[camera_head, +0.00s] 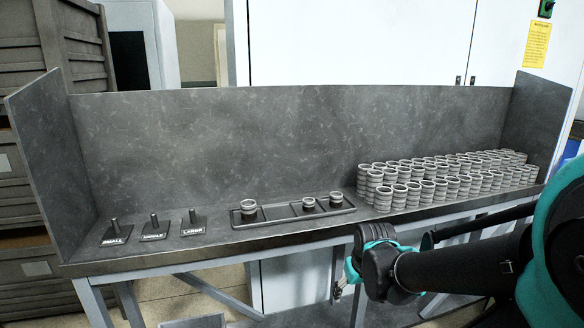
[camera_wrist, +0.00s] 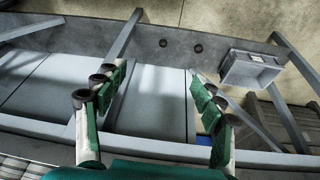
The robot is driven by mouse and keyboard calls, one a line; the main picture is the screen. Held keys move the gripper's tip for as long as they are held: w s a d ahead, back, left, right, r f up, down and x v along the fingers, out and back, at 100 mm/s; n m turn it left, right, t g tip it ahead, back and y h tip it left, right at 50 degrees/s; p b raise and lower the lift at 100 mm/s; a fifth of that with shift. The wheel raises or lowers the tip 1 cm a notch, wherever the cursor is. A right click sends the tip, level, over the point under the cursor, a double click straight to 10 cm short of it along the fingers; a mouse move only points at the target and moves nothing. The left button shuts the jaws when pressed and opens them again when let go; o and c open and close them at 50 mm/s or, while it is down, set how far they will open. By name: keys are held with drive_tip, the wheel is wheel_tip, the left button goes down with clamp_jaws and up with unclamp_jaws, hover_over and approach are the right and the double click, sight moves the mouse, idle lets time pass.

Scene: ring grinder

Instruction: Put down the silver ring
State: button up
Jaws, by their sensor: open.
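Silver-grey rings stand in a dark tray (camera_head: 290,219) on the bench. One ring or short stack (camera_head: 248,206) is at its left end, and two more, a middle-right ring (camera_head: 309,204) and a right ring (camera_head: 336,199), are at its right part. I cannot tell which one is the task's silver ring. In the wrist view my gripper (camera_wrist: 158,80) is open, with green-padded fingers wide apart and nothing between them. In the head view my arm's end is low at the right, in front of the bench edge and apart from the tray; its fingertips cannot be made out.
Three pegs labelled small (camera_head: 115,230), middle (camera_head: 154,227) and large (camera_head: 193,222) stand bare at the bench's left. Many stacked rings (camera_head: 440,185) fill its right side. The bench (camera_head: 215,245) has a back panel and side walls. A grey box (camera_wrist: 250,70) shows in the wrist view.

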drive_tip(key=s+f, duration=0.1)
drive_tip(key=s+d+f+m, duration=0.1)
drive_tip(key=shift+s+d, duration=0.3)
idle(0.6)
